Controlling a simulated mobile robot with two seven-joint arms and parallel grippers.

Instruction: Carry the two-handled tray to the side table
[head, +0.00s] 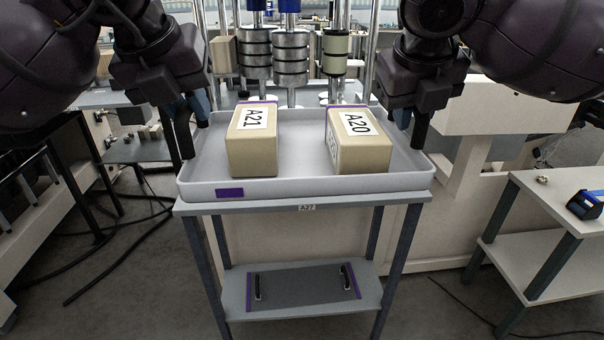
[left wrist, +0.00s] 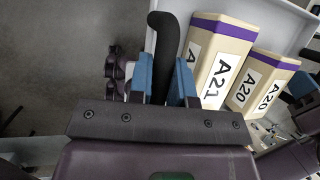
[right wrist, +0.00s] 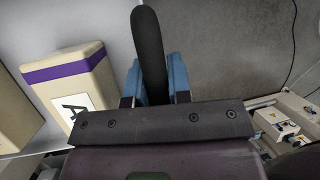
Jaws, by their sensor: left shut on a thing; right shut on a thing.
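The light grey two-handled tray (head: 300,187) is level on or just above a grey table labelled A27 (head: 350,201); I cannot tell if it touches. The tray holds two tan boxes with purple bands, A21 (head: 253,150) and A20 (head: 345,150), standing apart. My left gripper (head: 192,118) is shut on the tray's left black handle, which also shows in the left wrist view (left wrist: 165,45). My right gripper (head: 412,118) is shut on the right black handle, seen in the right wrist view (right wrist: 147,45). The gripped handle parts are partly hidden by the fingers.
A grey board with two black handles (head: 303,287) lies on the lower shelf. A white table (head: 550,210) with a blue device (head: 588,204) stands at right. A machine with metal rollers (head: 291,60) is behind the tray. Cables lie on the floor at left.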

